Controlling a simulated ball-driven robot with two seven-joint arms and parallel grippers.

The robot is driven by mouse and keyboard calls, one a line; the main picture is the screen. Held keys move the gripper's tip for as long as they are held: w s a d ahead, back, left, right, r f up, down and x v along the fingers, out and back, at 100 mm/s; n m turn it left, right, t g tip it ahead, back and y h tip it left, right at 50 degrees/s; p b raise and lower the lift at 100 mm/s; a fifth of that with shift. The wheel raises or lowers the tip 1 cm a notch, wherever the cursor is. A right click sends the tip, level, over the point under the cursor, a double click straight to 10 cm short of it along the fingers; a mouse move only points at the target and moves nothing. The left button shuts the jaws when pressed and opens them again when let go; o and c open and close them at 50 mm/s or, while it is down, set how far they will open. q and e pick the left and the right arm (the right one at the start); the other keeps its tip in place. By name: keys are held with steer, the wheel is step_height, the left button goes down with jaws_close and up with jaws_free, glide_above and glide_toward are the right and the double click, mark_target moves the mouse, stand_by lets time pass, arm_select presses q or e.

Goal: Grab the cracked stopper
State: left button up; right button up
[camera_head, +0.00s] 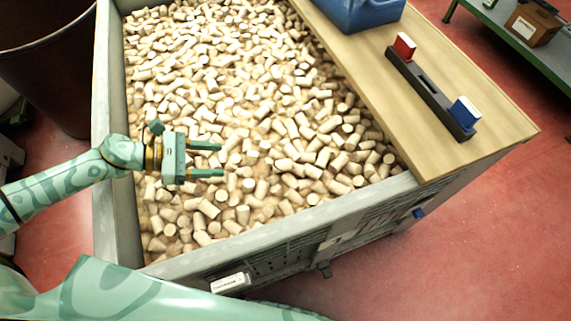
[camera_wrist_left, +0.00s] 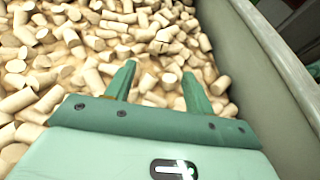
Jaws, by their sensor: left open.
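Many pale cork stoppers (camera_head: 230,60) fill a large grey bin (camera_head: 290,230). I cannot pick out a cracked one in either view; the corks are too small and alike. My left gripper (camera_head: 221,160) is open over the left part of the cork heap, its fingers pointing right in the head view. In the left wrist view my left gripper (camera_wrist_left: 159,70) has its two fingers apart, with loose corks (camera_wrist_left: 150,98) showing between and beyond them. Nothing is held. I cannot tell whether the fingertips touch the corks. My right gripper is not in view.
A wooden board (camera_head: 490,118) covers the bin's right side. On it stand a blue container (camera_head: 362,14) and a dark holder (camera_head: 430,90) with a red block (camera_head: 404,45) and a blue-and-white block (camera_head: 465,112). The bin wall (camera_wrist_left: 262,75) rises right of my left gripper in the wrist view.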

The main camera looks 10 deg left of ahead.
arm_select(q)
steer(key=shift+w+d+f, duration=0.15)
steer(key=shift+d+f, duration=0.2)
steer(key=shift+f, duration=0.3)
steer(key=b, duration=0.1)
glide_toward(276, 164)
steer(key=x, duration=0.4)
steer(key=shift+w+d+f, duration=0.15)
steer(key=shift+w+f, duration=0.25)
steer(key=x, duration=0.2)
steer(key=b+x, duration=0.1)
steer(key=x, duration=0.2)
steer(key=shift+s+d+f, duration=0.1)
steer(key=shift+d+f, duration=0.05)
steer(key=shift+d, duration=0.15)
steer(key=c, duration=1.1)
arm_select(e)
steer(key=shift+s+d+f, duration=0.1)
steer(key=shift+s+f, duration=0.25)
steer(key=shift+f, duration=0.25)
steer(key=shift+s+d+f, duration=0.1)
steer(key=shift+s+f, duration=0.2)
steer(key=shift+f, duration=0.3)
